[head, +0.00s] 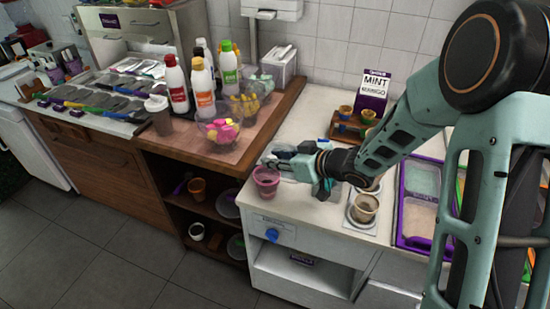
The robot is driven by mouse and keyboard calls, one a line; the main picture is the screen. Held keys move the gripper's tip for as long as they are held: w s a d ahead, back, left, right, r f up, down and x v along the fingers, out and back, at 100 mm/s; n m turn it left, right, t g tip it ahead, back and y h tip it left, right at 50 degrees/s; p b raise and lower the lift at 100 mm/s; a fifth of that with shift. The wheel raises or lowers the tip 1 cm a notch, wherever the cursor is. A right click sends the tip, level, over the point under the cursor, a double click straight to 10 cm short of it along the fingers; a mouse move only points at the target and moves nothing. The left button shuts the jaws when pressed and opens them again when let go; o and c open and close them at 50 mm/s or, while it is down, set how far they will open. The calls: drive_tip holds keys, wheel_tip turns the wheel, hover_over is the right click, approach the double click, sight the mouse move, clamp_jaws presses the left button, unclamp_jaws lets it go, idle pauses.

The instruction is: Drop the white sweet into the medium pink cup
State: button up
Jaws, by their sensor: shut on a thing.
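A pink cup (266,182) stands upright at the left front corner of the white counter. My gripper (272,161) reaches in from the right, with its fingertips just above and behind the cup's rim. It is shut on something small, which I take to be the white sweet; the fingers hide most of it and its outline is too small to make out. I cannot tell whether the fingertips are directly over the cup's opening.
A glass bowl of pink and yellow sweets (218,131) and several sauce bottles (203,87) stand on the wooden counter (185,143) to the left.

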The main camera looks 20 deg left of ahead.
drive_tip(key=o, duration=0.9)
drive_tip(key=shift+c, duration=0.2)
drive_tip(key=v, duration=1.2)
